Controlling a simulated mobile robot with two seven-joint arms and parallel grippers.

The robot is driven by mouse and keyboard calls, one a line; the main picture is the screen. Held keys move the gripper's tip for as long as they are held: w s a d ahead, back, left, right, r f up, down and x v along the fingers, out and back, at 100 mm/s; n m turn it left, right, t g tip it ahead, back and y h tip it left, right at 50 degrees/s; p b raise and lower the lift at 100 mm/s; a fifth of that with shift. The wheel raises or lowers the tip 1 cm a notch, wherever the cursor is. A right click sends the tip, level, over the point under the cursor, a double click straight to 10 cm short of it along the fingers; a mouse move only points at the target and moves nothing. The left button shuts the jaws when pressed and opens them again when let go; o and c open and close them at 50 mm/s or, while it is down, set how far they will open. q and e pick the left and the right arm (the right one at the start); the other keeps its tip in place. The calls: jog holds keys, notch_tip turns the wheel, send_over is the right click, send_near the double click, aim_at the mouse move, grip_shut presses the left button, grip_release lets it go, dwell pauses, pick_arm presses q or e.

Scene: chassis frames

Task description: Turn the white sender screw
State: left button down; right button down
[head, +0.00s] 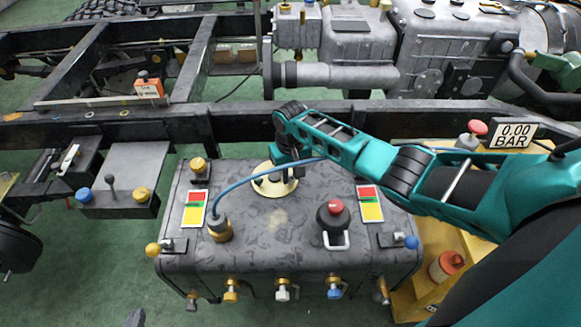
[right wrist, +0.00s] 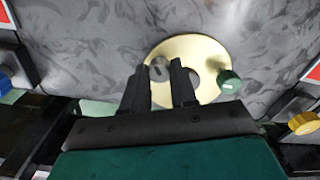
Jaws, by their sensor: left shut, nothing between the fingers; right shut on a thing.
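The round cream sender plate (head: 275,181) sits on top of the dark tank (head: 280,232). It also shows in the right wrist view (right wrist: 210,50), with a dark opening in its middle. A small pale grey screw head (right wrist: 158,68), which looks like the white sender screw, stands at the plate's left edge there. A green screw (right wrist: 229,82) stands at its right edge. My right gripper (head: 284,158) is over the plate, with its fingers (right wrist: 160,75) shut on the pale screw. In the head view the fingers hide that screw.
A blue hose (head: 245,180) arches from a brass fitting (head: 219,228) toward my right gripper. A red-topped valve (head: 334,215) stands on the tank's right. The chassis rail (head: 150,125) runs behind.

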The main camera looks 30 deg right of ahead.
jog(key=n+p, duration=0.1)
jog(key=n, duration=0.2)
jog(key=shift+r, duration=0.1)
jog(key=n, duration=0.2)
jog(key=shift+n, duration=0.3)
jog(key=n, duration=0.2)
jog(key=shift+n+p, duration=0.35)
jog(key=shift+n, duration=0.75)
jog(key=c, duration=0.9)
grip_release()
